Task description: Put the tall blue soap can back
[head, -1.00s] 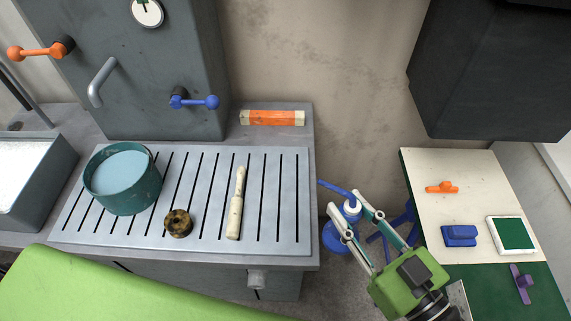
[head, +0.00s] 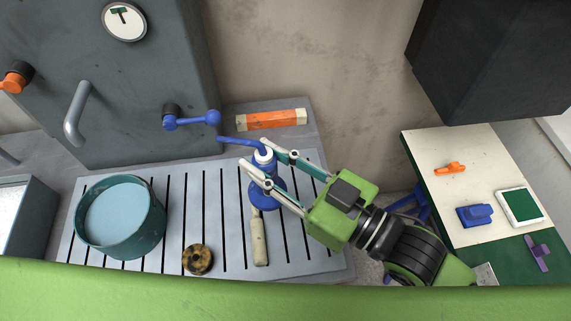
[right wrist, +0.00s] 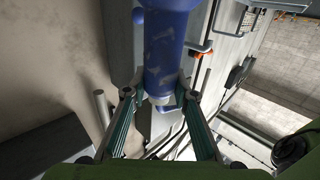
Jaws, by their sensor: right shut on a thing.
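My right gripper (head: 254,154) is shut on the tall blue soap can (head: 266,196), with its fingers around the can's pale neck. The can has a blue spout that points left. In the head view it is over the slatted metal draining board (head: 318,250), near the back; I cannot tell whether its base touches. The can also shows in the right wrist view (right wrist: 168,50), between the fingers. My left gripper is not in view.
A pale-handled tool (head: 260,243) lies just in front of the can. A teal bowl (head: 152,232) and a brown ring (head: 197,260) are further left. An orange block (head: 271,120) lies behind. A blue-knobbed lever (head: 192,120) juts from the grey cabinet (head: 120,85).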

